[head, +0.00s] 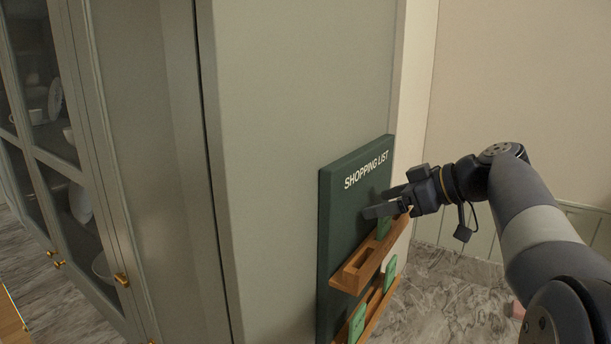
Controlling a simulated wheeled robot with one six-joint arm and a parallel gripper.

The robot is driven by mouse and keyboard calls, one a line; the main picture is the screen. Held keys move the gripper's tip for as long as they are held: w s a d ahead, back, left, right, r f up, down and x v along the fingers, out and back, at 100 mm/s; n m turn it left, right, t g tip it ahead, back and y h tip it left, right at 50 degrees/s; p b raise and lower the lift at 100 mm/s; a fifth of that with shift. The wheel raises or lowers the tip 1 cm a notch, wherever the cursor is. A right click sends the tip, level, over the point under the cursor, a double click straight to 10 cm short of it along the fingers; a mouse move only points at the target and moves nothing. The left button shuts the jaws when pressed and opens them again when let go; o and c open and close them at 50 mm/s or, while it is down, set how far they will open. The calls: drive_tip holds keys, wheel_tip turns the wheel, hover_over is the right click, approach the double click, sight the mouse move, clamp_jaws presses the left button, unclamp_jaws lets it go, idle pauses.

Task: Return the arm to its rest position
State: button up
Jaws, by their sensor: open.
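My gripper (380,202) is open at the right of the head view, at the end of my arm. Its fingers point left, in front of the green shopping list board (345,215). No object shows between the fingers. I cannot tell whether a finger touches the board. A wooden ledge (363,268) with a slot runs across the board below the gripper. A green card (384,228) stands at the ledge's far end, just under the gripper and partly hidden by it.
A lower ledge holds green cards (357,322). The board hangs on a grey-green cabinet side (290,90). Glass cabinet doors (45,110) with dishes stand at the left. The pale wall (520,90) is bare above my arm. The floor (440,290) is marbled.

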wheel_tip(320, 180, up, 15)
drive_tip(key=s+d+f+p, duration=0.1)
drive_tip(key=d+f, duration=0.7)
drive_tip(key=d, duration=0.2)
drive_tip(key=s+d+f, duration=0.2)
drive_tip(key=d+f, duration=0.5)
drive_tip(key=d, duration=0.3)
drive_tip(key=s+d+f, duration=1.4)
drive_tip(key=s+d, duration=0.1)
drive_tip(key=shift+s+d+f+p, duration=0.15)
drive_tip(key=shift+s+f+p, duration=0.05)
drive_tip(key=shift+p, duration=0.25)
